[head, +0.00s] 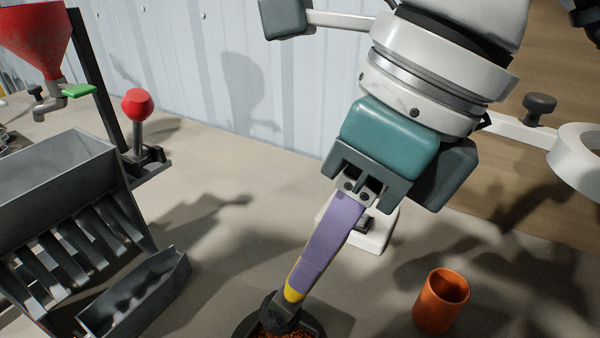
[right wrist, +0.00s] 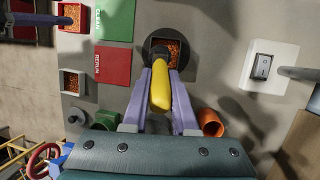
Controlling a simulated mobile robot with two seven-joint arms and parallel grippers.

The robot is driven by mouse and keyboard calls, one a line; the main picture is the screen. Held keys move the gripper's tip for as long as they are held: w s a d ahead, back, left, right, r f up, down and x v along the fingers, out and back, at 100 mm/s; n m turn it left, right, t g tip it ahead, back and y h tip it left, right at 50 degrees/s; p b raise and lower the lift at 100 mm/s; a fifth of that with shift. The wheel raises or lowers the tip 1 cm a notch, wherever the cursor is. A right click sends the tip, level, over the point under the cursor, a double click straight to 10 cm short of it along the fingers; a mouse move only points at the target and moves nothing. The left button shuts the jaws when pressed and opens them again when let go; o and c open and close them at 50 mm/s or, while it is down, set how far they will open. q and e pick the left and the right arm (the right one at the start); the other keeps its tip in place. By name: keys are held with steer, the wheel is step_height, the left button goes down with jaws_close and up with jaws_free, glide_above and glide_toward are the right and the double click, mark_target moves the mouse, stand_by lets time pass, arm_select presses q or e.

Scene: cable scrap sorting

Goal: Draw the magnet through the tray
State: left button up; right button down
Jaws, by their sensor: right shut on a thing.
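My right gripper (head: 304,272) has purple fingers and points down and left in the head view. It is shut on the magnet, whose yellow handle (head: 293,293) shows below the fingertips. The magnet's black head (head: 281,312) is at the tray (head: 244,328), a dark-rimmed holder of copper-coloured granules at the bottom edge. In the right wrist view the fingers (right wrist: 160,78) flank the yellow handle (right wrist: 160,90), with the tray (right wrist: 151,62) just beyond.
An orange cup (head: 440,300) stands right of the tray. A white switch box (head: 375,238) is behind my right gripper. A grey slotted machine (head: 60,165) and red-knobbed lever (head: 138,110) stand left. Green (right wrist: 115,20) and red (right wrist: 113,65) cards lie by small granule boxes.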

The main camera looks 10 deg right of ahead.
steer(key=shift+w+f+b, duration=0.1)
steer(key=shift+f+b, duration=0.25)
steer(key=shift+f, duration=0.1)
arm_select(q)
steer(key=f+b, duration=0.2)
steer(key=f, duration=0.1)
steer(key=shift+w+a+f+b, duration=0.15)
steer(key=shift+a+b, duration=0.15)
steer(key=shift+a, duration=0.05)
arm_select(e)
step_height(320, 180, down, 4)
steer(key=shift+a+r, duration=0.1)
steer(key=shift+r, duration=0.05)
arm_select(q)
steer(key=shift+f+b, duration=0.45)
arm_select(e)
steer(key=shift+f, duration=0.7)
arm_select(q)
steer(key=shift+d, duration=0.15)
steer(key=shift+f+b, duration=0.65)
steer(key=shift+b, duration=0.05)
arm_select(e)
steer(key=shift+f, duration=0.75)
steer(key=shift+r, duration=0.1)
